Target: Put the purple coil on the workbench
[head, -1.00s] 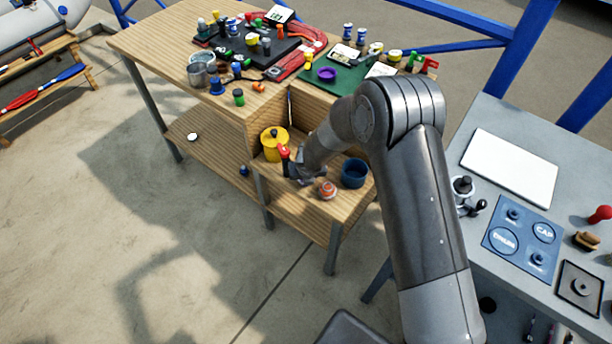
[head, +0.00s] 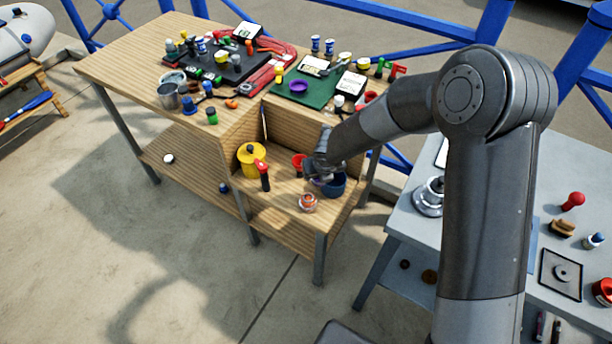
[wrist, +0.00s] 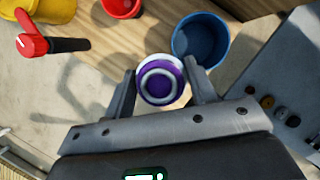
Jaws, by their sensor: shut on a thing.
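The purple coil (wrist: 161,81), a purple and white ringed roll, sits between the two fingers of my gripper (wrist: 163,86) in the wrist view. My gripper is shut on it. In the head view my gripper (head: 320,172) is over the low wooden shelf of the workbench (head: 130,55), close to a blue cup (head: 335,187). There the coil is mostly hidden by the gripper and cup. The wooden workbench top stands higher, behind and to the left.
The low shelf holds a yellow pot (head: 251,160), a red-handled tool (head: 262,176), a red cup (head: 299,161) and an orange-white coil (head: 308,203). The bench top carries a green mat (head: 318,92) and many small items. Its left end is clear. A grey table (head: 400,222) stands right.

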